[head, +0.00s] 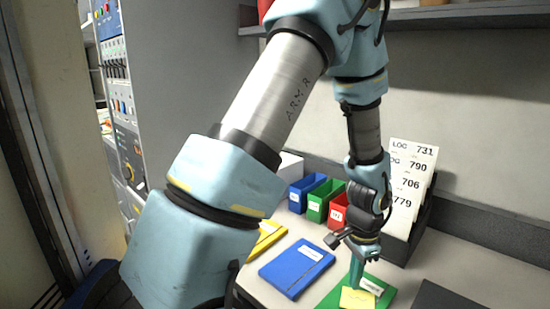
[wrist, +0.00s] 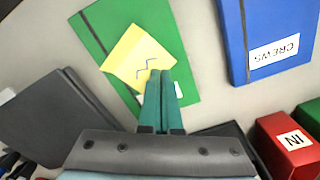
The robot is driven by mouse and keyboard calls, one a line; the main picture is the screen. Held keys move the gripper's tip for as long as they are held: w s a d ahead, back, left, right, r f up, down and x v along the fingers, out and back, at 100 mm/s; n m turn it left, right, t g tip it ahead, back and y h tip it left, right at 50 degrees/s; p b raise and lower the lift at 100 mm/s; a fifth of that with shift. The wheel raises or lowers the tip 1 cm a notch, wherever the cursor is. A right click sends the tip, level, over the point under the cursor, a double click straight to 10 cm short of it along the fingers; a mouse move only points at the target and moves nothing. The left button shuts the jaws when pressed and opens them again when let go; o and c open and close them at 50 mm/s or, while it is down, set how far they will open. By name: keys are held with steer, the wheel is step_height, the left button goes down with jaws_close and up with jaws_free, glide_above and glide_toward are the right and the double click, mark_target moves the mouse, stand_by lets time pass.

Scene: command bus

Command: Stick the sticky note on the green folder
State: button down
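The green folder (head: 334,301) lies on the desk at the bottom of the head view, and in the wrist view (wrist: 101,32) it lies beyond the fingers. The yellow sticky note (head: 352,300) has a dark zigzag mark, clear in the wrist view (wrist: 132,62). It lies over the folder, turned at an angle; I cannot tell whether it is flat against it. My gripper (head: 356,286) points down, its teal fingers (wrist: 161,75) together at one edge of the note. A white label on the folder is partly hidden behind the fingers and note.
A blue folder (head: 293,270) marked CREWS and a yellow folder (head: 264,236) lie to the left. Blue, green and red bins (head: 317,206) stand behind. A rack of number cards (head: 408,185) is close behind my gripper. A dark flat object (head: 445,297) lies right.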

mark_target(352, 292)
steer(key=shift+f+b, duration=0.55)
steer(key=shift+f, duration=0.3)
stand_by(0.6)
steer(key=shift+r, duration=0.15)
stand_by(0.3)
steer(key=shift+r+p, duration=2.15)
steer(key=shift+r, duration=0.25)
